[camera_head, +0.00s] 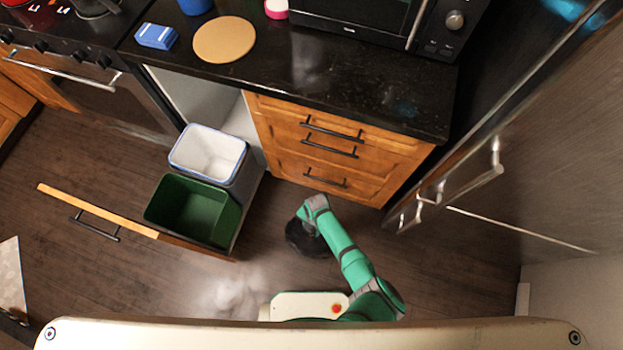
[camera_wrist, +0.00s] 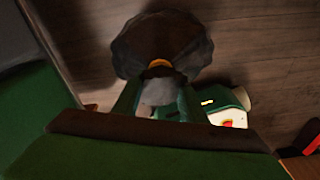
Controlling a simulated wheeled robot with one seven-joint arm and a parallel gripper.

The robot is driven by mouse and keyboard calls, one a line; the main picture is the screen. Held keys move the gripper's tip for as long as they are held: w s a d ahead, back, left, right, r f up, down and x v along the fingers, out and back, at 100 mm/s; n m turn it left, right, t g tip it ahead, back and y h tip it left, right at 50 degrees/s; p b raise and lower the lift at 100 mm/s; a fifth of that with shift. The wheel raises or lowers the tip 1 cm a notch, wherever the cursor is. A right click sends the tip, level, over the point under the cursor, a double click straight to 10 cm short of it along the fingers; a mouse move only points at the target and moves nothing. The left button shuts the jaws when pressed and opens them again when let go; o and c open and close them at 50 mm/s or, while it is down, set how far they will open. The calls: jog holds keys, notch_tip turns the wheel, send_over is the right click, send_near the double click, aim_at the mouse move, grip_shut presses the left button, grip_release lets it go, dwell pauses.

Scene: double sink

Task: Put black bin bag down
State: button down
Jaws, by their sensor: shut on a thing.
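The black bin bag (camera_head: 303,240) hangs from my gripper (camera_head: 308,222), which is shut on it, in the head view. It is above or near the floor, right of the open bin drawer; I cannot tell whether it touches the floor. In the wrist view the bag (camera_wrist: 180,35) shows as a dark, wide, folded shape at the top, with an orange band at its gathered neck.
The pulled-out drawer (camera_head: 98,211) holds a green bin (camera_head: 192,212) and a white-lined bin (camera_head: 208,155). Wooden drawers (camera_head: 325,150) stand shut behind the bag. A tall metal-handled appliance (camera_head: 540,150) is at right. Brown floor (camera_head: 440,260) is clear right of my arm.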

jog(key=shift+f, duration=0.35)
jog(key=c, duration=1.1)
grip_release()
